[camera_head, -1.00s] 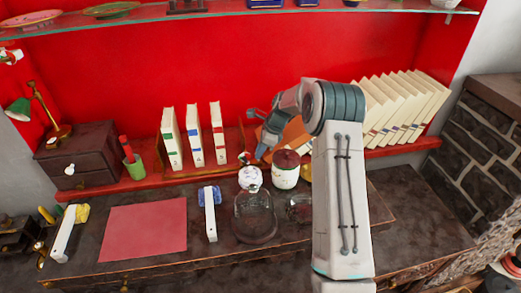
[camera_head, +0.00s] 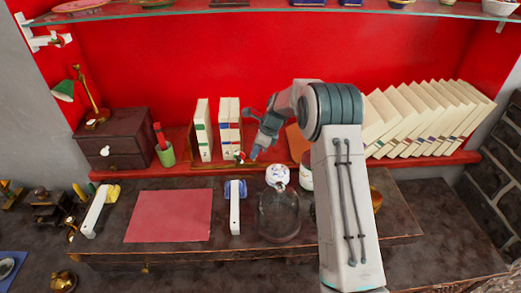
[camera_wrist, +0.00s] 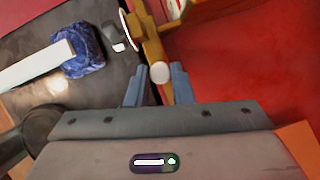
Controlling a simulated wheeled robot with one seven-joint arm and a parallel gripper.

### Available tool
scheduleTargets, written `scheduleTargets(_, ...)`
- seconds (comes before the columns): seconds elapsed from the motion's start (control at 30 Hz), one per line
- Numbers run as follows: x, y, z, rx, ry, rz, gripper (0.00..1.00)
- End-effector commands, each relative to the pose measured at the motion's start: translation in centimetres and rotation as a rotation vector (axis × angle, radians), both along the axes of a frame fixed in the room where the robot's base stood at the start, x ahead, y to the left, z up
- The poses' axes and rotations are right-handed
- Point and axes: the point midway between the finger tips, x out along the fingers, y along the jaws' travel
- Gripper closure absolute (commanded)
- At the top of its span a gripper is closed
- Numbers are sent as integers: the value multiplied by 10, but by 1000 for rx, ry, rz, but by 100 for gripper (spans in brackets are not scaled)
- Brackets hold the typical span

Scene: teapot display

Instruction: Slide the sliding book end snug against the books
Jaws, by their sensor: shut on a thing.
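Three upright cream books (camera_head: 203,135) stand on the red shelf in the head view. The left one stands apart from the middle one (camera_head: 224,130). The middle and right ones (camera_head: 235,130) stand close together, apparently touching. In the wrist view, the yellowish-brown sliding book end (camera_wrist: 152,45) has a pale round knob (camera_wrist: 159,73) between my fingertips. My gripper (camera_wrist: 159,85) is shut on this book end. In the head view, my gripper (camera_head: 250,150) is low beside the right book. Whether the book end touches that book is hard to see.
A dark drawer box (camera_head: 115,138) and a green cup (camera_head: 165,155) stand left of the books. A white figure and a glass dome (camera_head: 278,215) stand in front, near my arm. Leaning books (camera_head: 430,120) fill the shelf's right side.

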Motion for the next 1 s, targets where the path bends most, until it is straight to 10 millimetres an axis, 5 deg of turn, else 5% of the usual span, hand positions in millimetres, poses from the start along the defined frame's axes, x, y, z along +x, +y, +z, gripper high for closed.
scheduleTargets(0.07,1,1,1,4,-2,0,100)
scheduleTargets(0.1,1,1,1,4,-2,0,76)
scheduleTargets(0.2,0,1,1,3,-2,0,57)
scheduleTargets(0.57,0,-3,6,0,-2,-1,57)
scheduleTargets(1.0,-9,-35,90,2,-6,-1,57)
